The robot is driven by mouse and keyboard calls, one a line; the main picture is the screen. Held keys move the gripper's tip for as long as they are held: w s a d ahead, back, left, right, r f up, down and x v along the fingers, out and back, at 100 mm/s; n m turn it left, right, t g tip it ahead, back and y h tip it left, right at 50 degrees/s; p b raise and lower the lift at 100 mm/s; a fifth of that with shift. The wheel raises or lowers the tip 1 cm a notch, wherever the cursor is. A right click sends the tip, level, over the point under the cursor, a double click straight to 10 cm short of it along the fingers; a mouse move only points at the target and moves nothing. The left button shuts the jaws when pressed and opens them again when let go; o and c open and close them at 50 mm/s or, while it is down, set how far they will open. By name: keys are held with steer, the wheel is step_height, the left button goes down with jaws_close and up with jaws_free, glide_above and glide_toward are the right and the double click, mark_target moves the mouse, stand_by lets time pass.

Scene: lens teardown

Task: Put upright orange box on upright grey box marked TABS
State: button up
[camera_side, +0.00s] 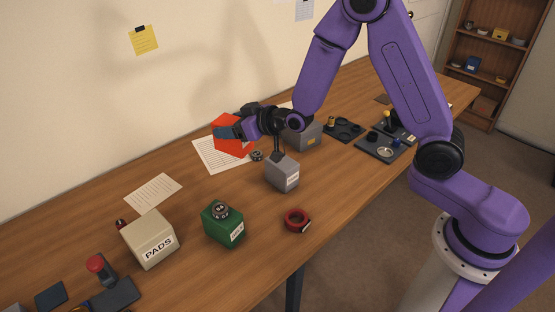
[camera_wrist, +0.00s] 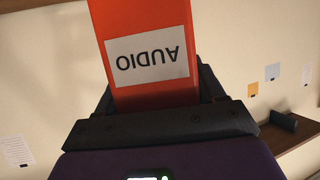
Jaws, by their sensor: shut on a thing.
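My gripper (camera_side: 238,131) is shut on the orange box (camera_side: 229,147) and holds it above the table, over a paper sheet. The box looks tilted in the side view. In the wrist view the orange box (camera_wrist: 140,20) sits between the fingers of my gripper (camera_wrist: 157,95), with its white AUDIO label upside down in the picture. A grey box (camera_side: 281,171) with a white label stands on the table to the right of and nearer than the held box. Its label is too small to read. A second grey box (camera_side: 306,138) stands behind, partly hidden by my arm.
A green box (camera_side: 221,226) carries a round dark part on top. A beige box (camera_side: 150,237) marked PADS stands at the left. A red ring (camera_side: 296,220) lies near the front edge. Dark trays (camera_side: 378,149) with small parts lie at the right.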

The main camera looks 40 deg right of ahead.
steer(key=s+d+r+n+g+y, duration=0.1)
steer(key=s+d+n+g+y, duration=0.35)
steer(key=d, duration=0.65)
steer(key=shift+n+t+y, duration=0.45)
steer(key=shift+t, duration=0.2)
steer(key=shift+s+d+f, duration=0.1)
steer(key=shift+s+f, duration=0.25)
steer(key=shift+f, duration=0.9)
steer(key=shift+s+a+f, duration=0.1)
steer(key=shift+s+f, duration=0.2)
steer(key=shift+f, duration=0.95)
steer(key=shift+s+d+f, duration=0.1)
steer(key=shift+s+f, duration=0.25)
steer(key=shift+f, duration=0.9)
steer(key=shift+f, duration=0.1)
steer(key=o, duration=1.2)
